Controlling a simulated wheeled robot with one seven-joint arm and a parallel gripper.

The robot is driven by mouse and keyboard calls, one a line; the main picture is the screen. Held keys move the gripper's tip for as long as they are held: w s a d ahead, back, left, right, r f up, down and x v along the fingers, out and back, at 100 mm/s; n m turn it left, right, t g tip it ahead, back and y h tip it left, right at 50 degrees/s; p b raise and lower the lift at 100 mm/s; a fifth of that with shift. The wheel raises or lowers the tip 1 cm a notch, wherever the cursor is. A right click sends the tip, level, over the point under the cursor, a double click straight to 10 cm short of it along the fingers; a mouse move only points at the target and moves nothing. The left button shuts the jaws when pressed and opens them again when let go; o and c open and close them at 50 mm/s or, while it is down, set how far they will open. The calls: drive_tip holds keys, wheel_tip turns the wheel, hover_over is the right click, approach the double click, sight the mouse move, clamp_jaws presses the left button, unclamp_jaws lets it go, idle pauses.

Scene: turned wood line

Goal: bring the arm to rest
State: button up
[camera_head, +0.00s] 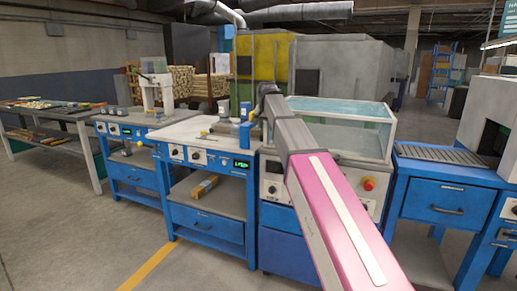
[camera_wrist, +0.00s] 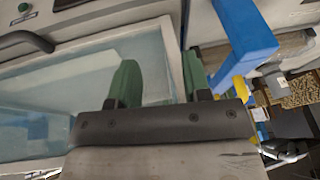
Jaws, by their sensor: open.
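My gripper (camera_wrist: 161,80) shows in the wrist view as two green fingers standing apart on a dark bracket. It is open, with nothing held between the fingers. Behind the fingers is a clear-walled tank (camera_wrist: 70,85) with pale blue inside. In the head view my pink and grey arm reaches from the lower right up to the middle. Its far end is in front of the bench line, beside the left edge of the water tank (camera_head: 345,108). The fingers cannot be made out clearly there.
A white-topped blue bench (camera_head: 185,130) with small items stands left of the arm. A blue conveyor stand (camera_head: 440,155) is at the right. A grey table (camera_head: 45,130) with loose parts is far left. The floor (camera_head: 70,235) at front left is clear.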

drive_tip(key=s+d+f+n+g, duration=0.1)
drive_tip(key=s+d+f, duration=0.3)
drive_tip(key=s+f, duration=0.5)
drive_tip(key=s+d+f+n+g, duration=0.1)
drive_tip(key=s+d+f, duration=0.3)
drive_tip(key=f, duration=1)
drive_tip(key=s+d+f+n+g, duration=0.1)
drive_tip(key=s+d+f, duration=0.3)
drive_tip(key=s+f, duration=0.5)
drive_tip(key=s+d+f+n+g, duration=0.1)
drive_tip(key=s+d+f, duration=0.2)
drive_tip(key=s+f, duration=0.7)
drive_tip(key=shift+s+d+f, duration=0.2)
drive_tip(key=shift+s+f, duration=0.05)
drive_tip(key=shift+f, duration=0.65)
